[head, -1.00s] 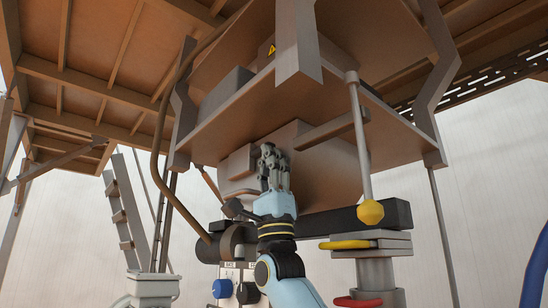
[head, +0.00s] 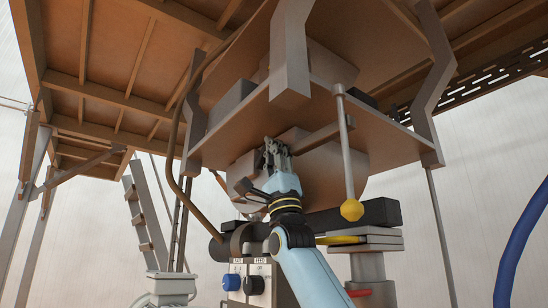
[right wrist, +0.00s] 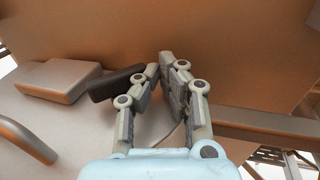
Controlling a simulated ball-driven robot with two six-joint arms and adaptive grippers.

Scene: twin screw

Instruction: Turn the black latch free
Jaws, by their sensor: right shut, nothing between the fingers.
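A dark, short bar, which looks like the black latch (right wrist: 112,84), sits on the pale housing in the right wrist view. It points left from my fingers, and its right end is hidden behind my left finger. Whether a finger touches it I cannot tell. My right gripper (right wrist: 160,66) is shut and empty beside it, its fingertips close together under the brown panel. In the head view my right gripper (head: 274,145) reaches up in front of the pale housing, and I cannot make out the latch there. My left gripper is not in view.
A rod with a yellow knob (head: 352,210) hangs right of my right arm. A black bar (head: 372,214) lies beyond it. A control box with a blue knob (head: 231,282) stands below. A pale block (right wrist: 58,80) and a bar (right wrist: 258,124) flank my fingers in the wrist view.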

